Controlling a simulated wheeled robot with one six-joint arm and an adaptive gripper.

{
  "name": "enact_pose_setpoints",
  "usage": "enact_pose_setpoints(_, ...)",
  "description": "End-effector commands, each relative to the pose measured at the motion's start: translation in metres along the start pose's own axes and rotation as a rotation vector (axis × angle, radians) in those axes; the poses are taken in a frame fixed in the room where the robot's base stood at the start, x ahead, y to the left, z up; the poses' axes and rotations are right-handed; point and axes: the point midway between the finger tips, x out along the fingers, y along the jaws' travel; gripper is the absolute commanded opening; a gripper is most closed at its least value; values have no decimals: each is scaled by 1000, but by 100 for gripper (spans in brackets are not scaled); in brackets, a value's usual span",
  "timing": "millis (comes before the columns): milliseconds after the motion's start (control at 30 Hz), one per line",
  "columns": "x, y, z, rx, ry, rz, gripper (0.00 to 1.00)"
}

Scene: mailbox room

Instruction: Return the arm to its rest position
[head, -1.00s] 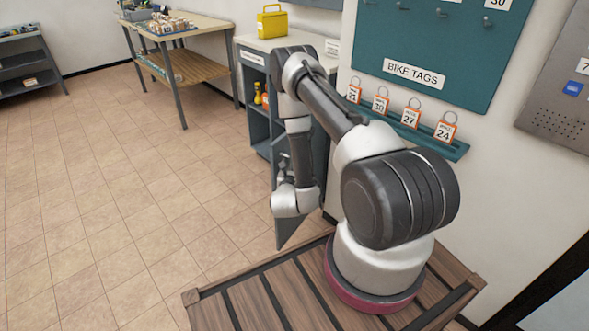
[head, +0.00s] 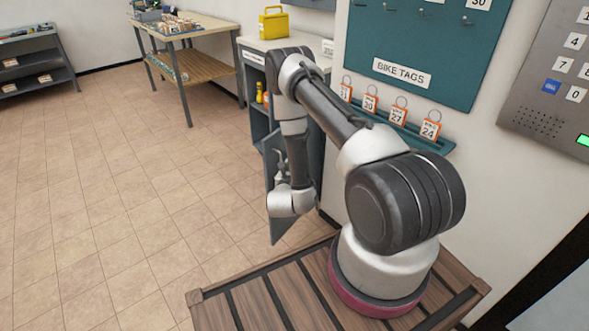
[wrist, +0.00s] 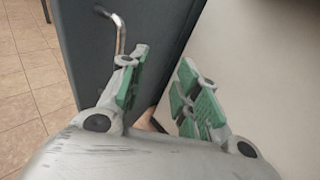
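My arm (head: 330,110) is bent, with its elbow raised and its forearm hanging down. My gripper (wrist: 160,82) shows in the wrist view with its two green-padded fingers apart and nothing between them. In the head view it is small and partly hidden behind my wrist, in front of a dark grey door panel (head: 277,226). In the wrist view the door panel (wrist: 155,30) lies beyond the fingers, with a metal handle (wrist: 120,36) near the left finger. I cannot tell whether the finger touches the handle.
The shelf cabinet (head: 262,120) with a yellow box (head: 273,24) on top stands behind my arm. The bike tags rack (head: 405,128) and a keypad panel (head: 560,90) are on the right wall. A wooden table (head: 190,35) stands at the back left. The tiled floor at left is clear.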

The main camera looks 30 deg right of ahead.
Motion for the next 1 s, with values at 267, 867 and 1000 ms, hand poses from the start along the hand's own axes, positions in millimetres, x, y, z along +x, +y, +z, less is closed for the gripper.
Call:
enact_pose_setpoints(267, 0, 1, 0, 0, 0, -1, 32)
enact_pose_setpoints(867, 3, -57, -19, -63, 82, -226, 32)
enact_pose_setpoints(1000, -8, -131, -8, -80, 125, -529, 32)
